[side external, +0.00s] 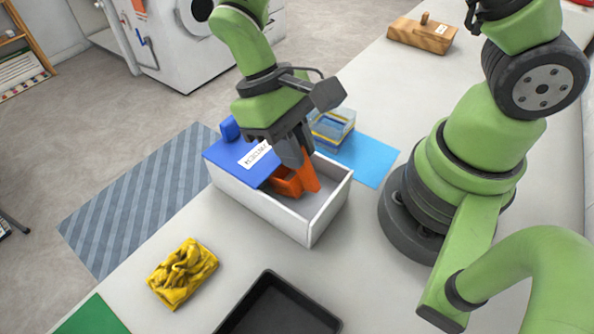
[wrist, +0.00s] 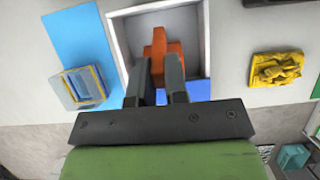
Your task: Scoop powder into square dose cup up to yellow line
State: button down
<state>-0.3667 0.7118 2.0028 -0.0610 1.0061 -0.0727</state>
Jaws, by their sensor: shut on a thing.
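My gripper (side external: 294,150) is shut on an orange scoop (side external: 289,185). The scoop is low inside a white box (side external: 322,223) with a blue lid part (side external: 238,157) over its left portion. In the wrist view, the scoop (wrist: 167,50) shows between and beyond my two fingers. The grey-white floor of the box shows around it; I cannot tell whether powder is in the scoop. The square dose cup (side external: 331,129) is clear with a yellow line and stands on a light blue mat (side external: 370,160), behind the box. It also shows in the wrist view (wrist: 84,87).
A crumpled yellow cloth (side external: 183,273) and a black tray (side external: 279,310) lie in front of the box. A green mat (side external: 92,318) is at the near left edge. A wooden block with a knob (side external: 422,36) is at the far end.

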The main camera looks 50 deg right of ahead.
jog(key=shift+s+r, duration=0.15)
jog(key=shift+s, duration=0.7)
jog(key=shift+f, duration=0.2)
dwell(0.4)
jog(key=shift+w, duration=0.25)
jog(key=shift+w, duration=0.2)
jog(key=shift+w, duration=0.45)
dwell(0.7)
jog(key=shift+s, duration=0.15)
jog(key=shift+s+r, duration=0.2)
jog(key=shift+s, duration=0.55)
